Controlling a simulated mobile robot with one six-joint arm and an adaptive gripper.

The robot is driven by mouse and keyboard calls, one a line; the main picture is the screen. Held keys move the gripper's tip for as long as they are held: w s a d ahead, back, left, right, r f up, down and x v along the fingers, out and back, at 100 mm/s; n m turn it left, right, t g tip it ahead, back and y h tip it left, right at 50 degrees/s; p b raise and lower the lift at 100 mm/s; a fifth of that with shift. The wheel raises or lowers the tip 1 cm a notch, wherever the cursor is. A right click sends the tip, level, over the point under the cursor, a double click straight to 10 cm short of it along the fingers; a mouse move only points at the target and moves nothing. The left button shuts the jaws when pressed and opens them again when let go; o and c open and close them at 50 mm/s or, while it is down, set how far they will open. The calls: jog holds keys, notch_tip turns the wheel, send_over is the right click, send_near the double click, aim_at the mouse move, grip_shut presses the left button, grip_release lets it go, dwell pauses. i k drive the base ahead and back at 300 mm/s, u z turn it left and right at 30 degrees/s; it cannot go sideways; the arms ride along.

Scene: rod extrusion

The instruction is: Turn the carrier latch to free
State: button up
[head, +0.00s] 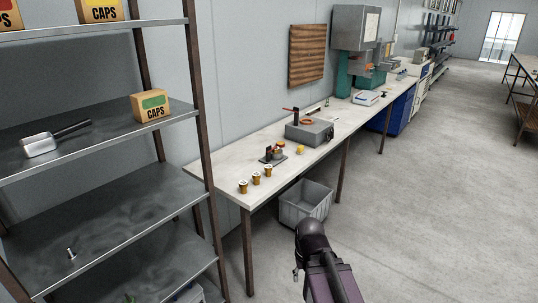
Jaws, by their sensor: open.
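I cannot make out the carrier latch for certain at this size. My dark arm shows at the bottom centre, well short of the bench. My gripper itself does not show.
Several small yellow-brown cups (256,178) line the bench's near end. A green and grey machine (355,45) stands farther along it. A grey bin (304,203) sits under the bench. A metal shelf rack (95,150) stands close at left. The floor at right is clear.

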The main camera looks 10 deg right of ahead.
aim_at(269, 149)
jog(key=k, duration=0.8)
jog(key=z, duration=0.5)
jog(key=i, duration=1.7)
jog(key=u, duration=0.4)
jog(key=i, duration=0.7)
jog(key=u, duration=0.4)
